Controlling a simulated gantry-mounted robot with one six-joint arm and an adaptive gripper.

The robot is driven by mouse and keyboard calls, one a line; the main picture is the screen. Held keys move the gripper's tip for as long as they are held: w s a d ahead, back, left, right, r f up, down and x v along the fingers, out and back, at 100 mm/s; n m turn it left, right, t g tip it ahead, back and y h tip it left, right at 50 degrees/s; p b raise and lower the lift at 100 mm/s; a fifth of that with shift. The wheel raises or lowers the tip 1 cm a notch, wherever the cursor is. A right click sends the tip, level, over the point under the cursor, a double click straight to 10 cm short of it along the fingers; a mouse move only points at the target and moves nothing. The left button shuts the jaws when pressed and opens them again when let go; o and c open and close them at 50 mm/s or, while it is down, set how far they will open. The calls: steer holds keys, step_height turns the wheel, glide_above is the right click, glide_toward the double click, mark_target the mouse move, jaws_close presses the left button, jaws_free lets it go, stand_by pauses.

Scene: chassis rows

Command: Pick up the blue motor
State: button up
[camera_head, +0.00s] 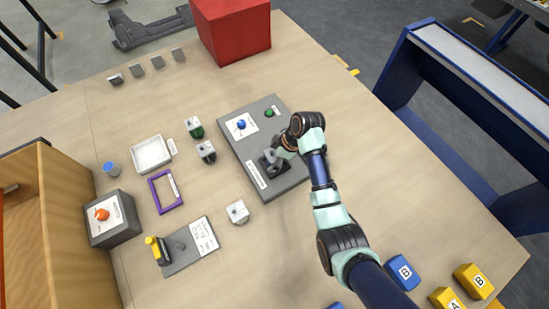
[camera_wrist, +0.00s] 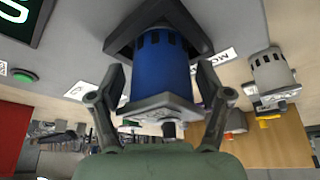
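The blue motor (camera_wrist: 162,68) is a blue cylinder with dark slots and a grey end plate. In the wrist view its far end is at a dark square socket (camera_wrist: 122,40) on the grey chassis. My gripper (camera_wrist: 160,78) has one finger on each side of the motor, with narrow gaps visible; it looks open, and contact is not clear. In the head view my gripper (camera_head: 273,163) is low over the front part of the grey chassis (camera_head: 240,160), and it and the arm hide the motor.
A white-grey motor (camera_head: 237,212) stands near the chassis, with a green-based one (camera_head: 195,127) and a dark-based one (camera_head: 206,152) to its left. A white tray (camera_head: 152,153), purple frame (camera_head: 165,192) and red box (camera_head: 235,30) are around. Blue and yellow blocks lie front right.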

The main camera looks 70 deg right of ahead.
jaws_close()
steer(key=shift+r, duration=0.1)
step_height(320, 180, up, 20)
steer(key=p, duration=0.8)
steer(key=shift+p, duration=0.55)
